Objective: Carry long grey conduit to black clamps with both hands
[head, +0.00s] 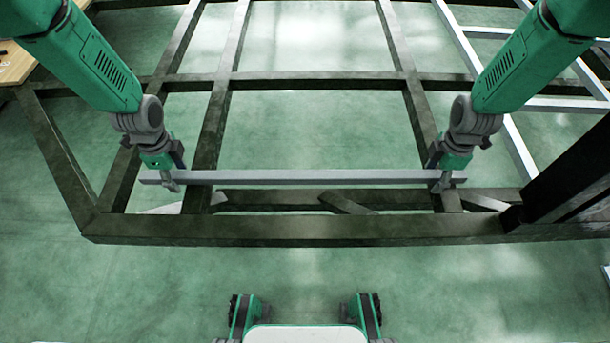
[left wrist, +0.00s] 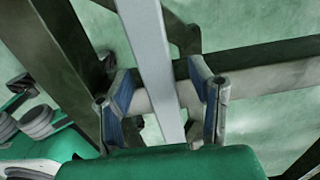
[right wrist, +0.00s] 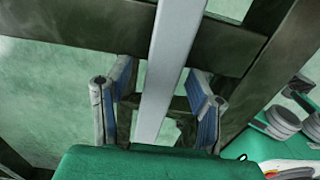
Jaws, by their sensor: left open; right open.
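The long grey conduit (head: 305,177) lies level across the front part of the dark chassis, spanning two lengthwise beams. My left gripper (head: 168,180) is at its left end and my right gripper (head: 443,180) at its right end. In the left wrist view the conduit (left wrist: 150,50) runs between the open, blue-padded fingers of my left gripper (left wrist: 163,95), with gaps on both sides. In the right wrist view the conduit (right wrist: 170,60) passes between the open fingers of my right gripper (right wrist: 158,95), also with gaps. I cannot clearly make out the black clamps.
The dark chassis frame (head: 300,230) has a thick front beam and a crossbeam (head: 310,80) behind, with open bays over the green floor (head: 310,125). A dark upright piece (head: 570,175) stands at the right. Pale rails (head: 465,45) lie at the back right. A wooden surface (head: 15,62) is at the far left.

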